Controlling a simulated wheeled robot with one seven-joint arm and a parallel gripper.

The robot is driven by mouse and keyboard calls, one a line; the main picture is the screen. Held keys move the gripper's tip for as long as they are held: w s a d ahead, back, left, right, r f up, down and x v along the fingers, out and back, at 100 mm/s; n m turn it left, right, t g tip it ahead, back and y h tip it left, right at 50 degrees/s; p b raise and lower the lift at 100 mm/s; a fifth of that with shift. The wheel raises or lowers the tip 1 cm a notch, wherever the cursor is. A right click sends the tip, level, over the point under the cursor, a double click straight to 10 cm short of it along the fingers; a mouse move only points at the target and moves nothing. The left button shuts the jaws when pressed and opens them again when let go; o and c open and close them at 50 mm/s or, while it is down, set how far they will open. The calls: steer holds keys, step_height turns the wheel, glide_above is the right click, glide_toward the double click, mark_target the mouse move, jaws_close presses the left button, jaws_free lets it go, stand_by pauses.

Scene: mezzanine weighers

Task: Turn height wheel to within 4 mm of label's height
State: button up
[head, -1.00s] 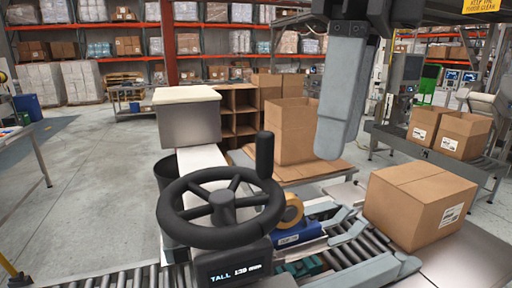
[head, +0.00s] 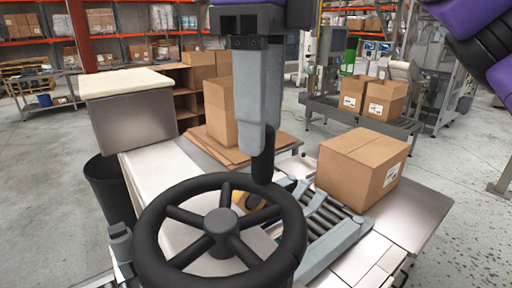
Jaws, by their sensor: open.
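The height wheel (head: 221,228) is a black spoked handwheel at the bottom middle of the head view. Its upright black handle (head: 263,156) stands on the rim at the upper right. My gripper (head: 258,142) hangs from above with its grey fingers pointing down, right at the handle's top. The jaws are open; one finger overlaps the other, so I cannot tell whether the handle is between them. The height readout below the wheel is out of view. A closed carton (head: 361,168) sits on the right, with a white label (head: 391,174) on its side.
A roller conveyor (head: 325,217) with grey guide rails runs between wheel and carton. A metal box with a pale top (head: 127,108) stands at left, above a black bin (head: 106,188).

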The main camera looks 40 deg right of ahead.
mark_target(220, 205)
steer(key=shift+f+p, duration=0.3)
steer(key=shift+f, duration=2.05)
jaws_close()
